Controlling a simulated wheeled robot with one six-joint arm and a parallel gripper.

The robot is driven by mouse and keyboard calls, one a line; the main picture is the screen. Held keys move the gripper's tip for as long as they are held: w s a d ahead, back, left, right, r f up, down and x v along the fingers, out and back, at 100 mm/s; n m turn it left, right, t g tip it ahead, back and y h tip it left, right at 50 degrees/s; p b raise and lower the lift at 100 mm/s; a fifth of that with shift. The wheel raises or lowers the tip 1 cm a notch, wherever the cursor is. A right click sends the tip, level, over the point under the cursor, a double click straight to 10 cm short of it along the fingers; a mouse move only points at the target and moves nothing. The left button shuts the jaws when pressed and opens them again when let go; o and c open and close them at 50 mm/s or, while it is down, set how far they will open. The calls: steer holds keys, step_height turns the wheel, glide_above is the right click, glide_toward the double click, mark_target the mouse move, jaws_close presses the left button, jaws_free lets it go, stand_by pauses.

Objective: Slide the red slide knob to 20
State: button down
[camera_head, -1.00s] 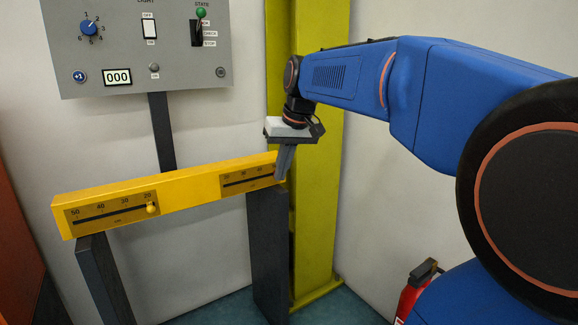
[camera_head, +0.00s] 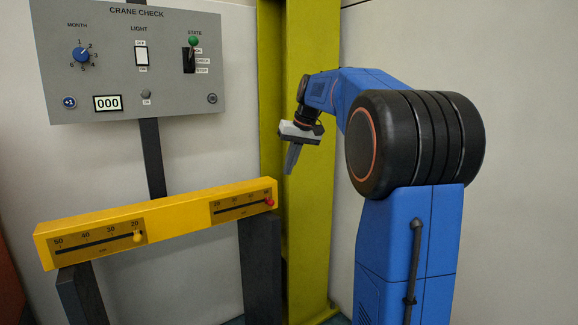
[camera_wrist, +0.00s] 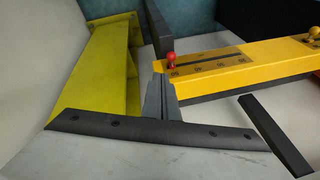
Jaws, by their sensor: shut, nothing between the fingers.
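The red slide knob (camera_head: 270,202) sits at the right end of the slot in the right-hand scale (camera_head: 240,208) on the yellow beam (camera_head: 185,214). The scale's numbers are small; its leftmost looks like 20. My gripper (camera_head: 290,172) is shut and empty, pointing down, above and right of the knob in the head view and apart from it there. In the wrist view the shut fingers (camera_wrist: 158,68) show just left of the red knob (camera_wrist: 171,60); whether they touch cannot be told from that view.
A yellow knob (camera_head: 138,236) sits near 20 on the left-hand scale. A yellow-green post (camera_head: 285,100) stands close behind my gripper. A grey control panel (camera_head: 130,60) hangs at the upper left. Dark legs (camera_head: 260,262) carry the beam.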

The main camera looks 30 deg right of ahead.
glide_above(270, 202)
steer(key=s+d, duration=0.1)
steer(key=d, duration=0.2)
step_height(270, 202, down, 8)
steer(key=shift+w+a+f, duration=0.1)
steer(key=shift+a+f, duration=0.25)
steer(key=shift+f, duration=0.35)
steer(key=a, duration=0.4)
steer(key=shift+a, duration=0.2)
steer(key=shift+d, duration=0.35)
steer(key=shift+r, duration=0.1)
